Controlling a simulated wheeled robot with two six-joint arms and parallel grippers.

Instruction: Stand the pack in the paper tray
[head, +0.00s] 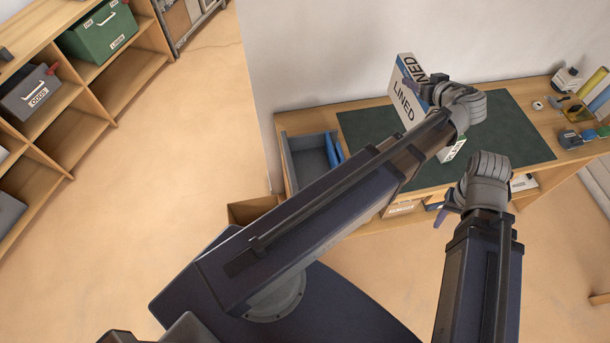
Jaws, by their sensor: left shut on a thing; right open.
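The pack (405,100) is a white and blue box printed "LINED", over the dark green desk mat. My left gripper (428,88) is shut on its upper part. The arm hides part of the pack, and I cannot tell whether its lower end touches the mat. The paper tray (291,160) is a grey-blue open tray at the desk's left end, left of the pack. A blue upright item (334,149) is at its right side. My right gripper (447,208) is open and empty in front of the desk's front edge; its fingers are partly hidden.
The green mat (515,135) is clear to the right of the pack. Small tools and a tape dispenser (568,139) crowd the wooden desk's right end. Cardboard boxes (250,210) sit below the desk. Shelves with a green box (100,32) stand at left.

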